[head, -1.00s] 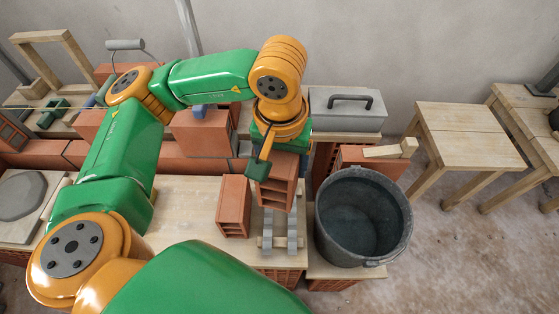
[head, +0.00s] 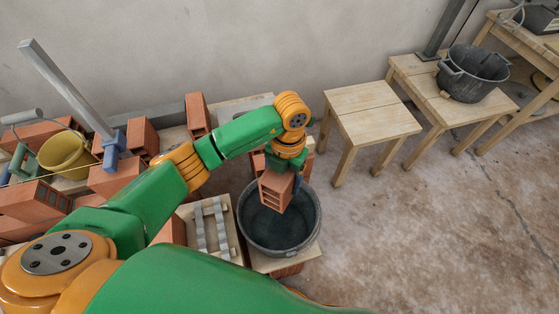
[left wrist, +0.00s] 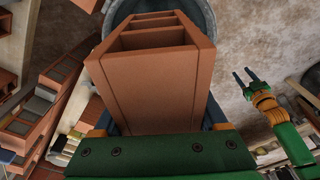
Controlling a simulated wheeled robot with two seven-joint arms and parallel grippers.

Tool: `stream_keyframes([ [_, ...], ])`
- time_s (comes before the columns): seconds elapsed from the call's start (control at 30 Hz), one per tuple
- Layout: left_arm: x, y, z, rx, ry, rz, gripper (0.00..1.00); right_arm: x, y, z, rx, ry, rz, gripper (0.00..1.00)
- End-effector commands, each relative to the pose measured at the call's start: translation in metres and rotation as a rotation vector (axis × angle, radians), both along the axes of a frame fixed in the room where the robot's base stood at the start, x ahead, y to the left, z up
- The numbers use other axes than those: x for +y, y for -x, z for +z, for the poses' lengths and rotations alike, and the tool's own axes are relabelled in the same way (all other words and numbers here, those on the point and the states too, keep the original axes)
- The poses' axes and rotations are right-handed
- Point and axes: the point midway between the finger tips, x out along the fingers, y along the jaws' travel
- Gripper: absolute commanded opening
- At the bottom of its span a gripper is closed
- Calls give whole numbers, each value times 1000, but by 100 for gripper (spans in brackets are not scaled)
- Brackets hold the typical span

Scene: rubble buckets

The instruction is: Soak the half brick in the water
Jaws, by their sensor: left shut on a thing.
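My left gripper (head: 283,177) is shut on the half brick (head: 274,191), an orange-red hollow brick with open cells. The brick hangs over the dark grey bucket (head: 318,218), which holds dark water (head: 278,230). In the left wrist view the brick (left wrist: 155,85) fills the middle between the fingers, with part of the bucket (left wrist: 119,14) behind its far end. I cannot tell whether the brick touches the water. My right gripper (left wrist: 245,77) shows in the left wrist view, its two dark fingers apart and empty.
A slatted rack (head: 211,226) lies left of the bucket. Bricks (head: 142,137) and a yellow bucket (head: 66,155) stand at the left. A bare wooden stool (head: 370,115) and a stool with a black tub (head: 473,73) stand to the right. The right floor is clear.

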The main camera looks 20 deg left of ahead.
Motion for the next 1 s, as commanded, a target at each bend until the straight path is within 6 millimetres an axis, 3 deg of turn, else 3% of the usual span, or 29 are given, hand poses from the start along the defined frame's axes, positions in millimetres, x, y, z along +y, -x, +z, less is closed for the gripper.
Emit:
stream_keyframes([
  [0.03,0,4,3,6,1,128,0,0,0,14,0,0,0,50],
  [0.2,1,15,-14,3,-1,558,0,0,0,30,0,0,0,50],
  [0.33,3,20,-23,0,-2,741,0,-1,0,34,1,2,1,50],
  [0.73,3,20,-27,6,0,790,0,-4,0,34,0,6,1,50],
  [1.0,2,21,-69,7,1,788,0,-4,0,-3,1,6,1,50],
])
